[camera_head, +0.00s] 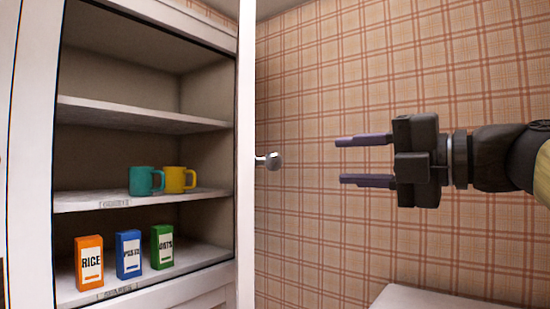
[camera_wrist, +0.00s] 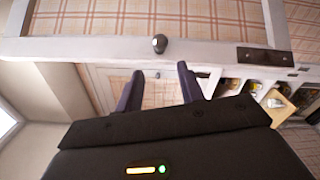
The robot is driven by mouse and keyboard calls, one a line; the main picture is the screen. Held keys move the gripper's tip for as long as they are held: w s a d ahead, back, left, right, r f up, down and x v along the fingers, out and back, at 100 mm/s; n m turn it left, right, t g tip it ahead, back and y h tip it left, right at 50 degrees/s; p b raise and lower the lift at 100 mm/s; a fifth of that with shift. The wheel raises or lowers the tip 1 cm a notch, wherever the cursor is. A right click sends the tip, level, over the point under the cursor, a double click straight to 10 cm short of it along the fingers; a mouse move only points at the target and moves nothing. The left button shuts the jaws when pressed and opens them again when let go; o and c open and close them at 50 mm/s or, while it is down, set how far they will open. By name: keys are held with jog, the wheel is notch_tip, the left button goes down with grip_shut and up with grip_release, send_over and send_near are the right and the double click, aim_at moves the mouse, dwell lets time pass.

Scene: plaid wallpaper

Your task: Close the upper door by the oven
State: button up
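The open cupboard door (camera_head: 246,130) appears nearly edge-on as a tall white strip at the right of the shelves in the head view. Its round metal knob (camera_head: 272,161) sticks out to the right; a round knob (camera_wrist: 159,44) also shows on a white rail in the wrist view. My gripper (camera_head: 338,160) is to the right of the knob, at about its height, fingers pointing left. The two purple fingers are apart and empty, with a visible gap to the knob. In the wrist view the fingertips (camera_wrist: 160,76) are below the knob. The oven cannot be identified.
The cupboard shelves hold a teal mug (camera_head: 140,181), a yellow mug (camera_head: 175,179), and orange (camera_head: 89,264), blue (camera_head: 129,255) and green (camera_head: 162,247) boxes. Plaid wallpaper (camera_head: 330,70) lies behind my gripper. A white surface (camera_head: 425,299) is at the lower right.

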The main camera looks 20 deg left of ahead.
aim_at(282, 162)
jog(key=p+x, duration=0.5)
jog(key=x, duration=0.9)
jog(key=shift+w+a+r, duration=0.1)
jog(key=shift+w+a, duration=0.05)
jog(key=shift+a, duration=0.2)
grip_shut()
